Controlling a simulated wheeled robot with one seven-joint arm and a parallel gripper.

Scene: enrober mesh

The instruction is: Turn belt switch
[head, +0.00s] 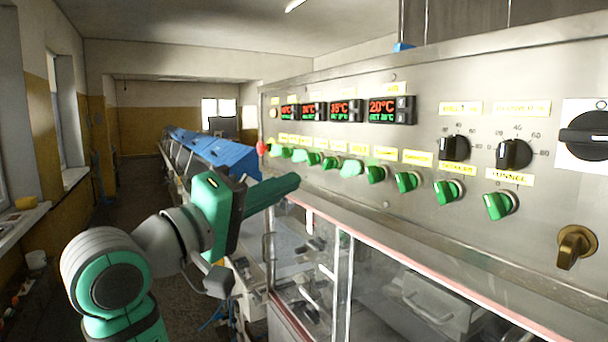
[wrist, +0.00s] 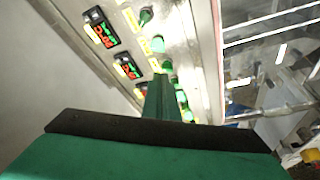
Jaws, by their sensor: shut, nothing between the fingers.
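A row of several green rotary switches runs along the steel control panel (head: 350,215), each under a yellow label. I cannot tell from the labels which is the belt switch. A near one (head: 447,192) and the one labelled tunnel (head: 498,205) sit at the right; a middle one (head: 376,174) is smaller. My gripper (head: 296,181) is shut and empty. Its fingers point right, towards the panel, a little below the switches. In the wrist view the fingers (wrist: 162,84) overlap the switch row and hide part of it; I cannot tell whether they touch.
Temperature displays (head: 390,110) sit above the switches. Black dials (head: 514,154) and a brass key handle (head: 575,246) are at the right. A glazed enclosure with a red edge (head: 400,256) lies below the panel. Blue covers (head: 222,152) stand farther back. The aisle at left is open.

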